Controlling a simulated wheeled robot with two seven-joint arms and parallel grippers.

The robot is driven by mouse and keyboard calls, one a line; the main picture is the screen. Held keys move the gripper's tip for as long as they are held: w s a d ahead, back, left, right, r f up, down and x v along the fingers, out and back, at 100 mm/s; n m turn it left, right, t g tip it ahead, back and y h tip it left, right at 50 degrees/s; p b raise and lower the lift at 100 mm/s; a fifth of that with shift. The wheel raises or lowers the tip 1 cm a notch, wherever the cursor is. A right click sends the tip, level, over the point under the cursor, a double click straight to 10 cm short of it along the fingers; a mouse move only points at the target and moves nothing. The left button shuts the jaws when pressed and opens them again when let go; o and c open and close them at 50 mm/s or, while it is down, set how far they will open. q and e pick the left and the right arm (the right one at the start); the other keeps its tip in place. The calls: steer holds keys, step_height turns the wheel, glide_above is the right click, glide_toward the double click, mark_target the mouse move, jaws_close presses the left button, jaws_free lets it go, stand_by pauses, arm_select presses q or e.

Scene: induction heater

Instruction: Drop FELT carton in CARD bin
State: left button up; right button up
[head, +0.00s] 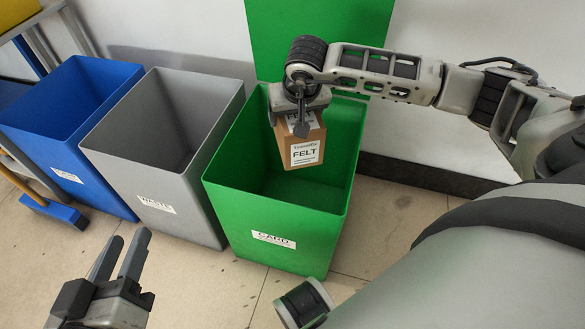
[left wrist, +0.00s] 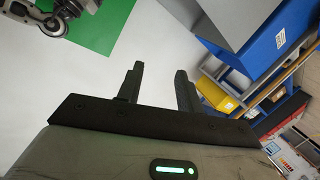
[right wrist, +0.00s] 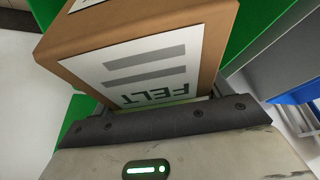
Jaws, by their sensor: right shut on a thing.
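The FELT carton (head: 306,150) is a brown box with white labels. My right gripper (head: 300,103) is shut on its top and holds it hanging in the mouth of the green CARD bin (head: 225,195). In the right wrist view the carton (right wrist: 205,50) fills the space in front of the gripper, and its fingers are hidden. The carton's lower end is below the bin's rim level in the picture; I cannot tell how deep it hangs. My left gripper (head: 120,258) is open and empty at the lower left, apart from the bins. Its two fingers also show in the left wrist view (left wrist: 158,85).
A grey WASTE bin (head: 185,215) stands left of the green bin, and a blue bin (head: 100,190) stands beyond it. A green panel (head: 290,30) is on the wall behind. A blue-and-wood item (head: 55,210) lies near the blue bin. Tiled floor in front is clear.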

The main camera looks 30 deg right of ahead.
arm_select(q)
steer(key=shift+r, duration=0.1)
arm_select(e)
steer(key=o, duration=1.2)
steer(key=shift+f, duration=0.1)
steer(key=p+v, duration=0.2)
steer(key=v, duration=0.4)
steer(key=shift+r, duration=0.35)
arm_select(q)
steer(key=f+p, duration=0.1)
steer(key=a+f+m+g+y+p, duration=0.1)
steer(key=shift+s+a+g+y+p, duration=0.2)
steer(key=shift+s+g+y+p, duration=0.1)
steer(key=shift+p, duration=0.1)
arm_select(e)
steer(key=v, duration=0.9)
steer(key=shift+r, duration=0.15)
arm_select(q)
steer(key=shift+w+r, duration=0.15)
steer(key=shift+w, duration=0.1)
arm_select(e)
steer(key=shift+s+a, duration=0.1)
steer(key=shift+a, duration=0.1)
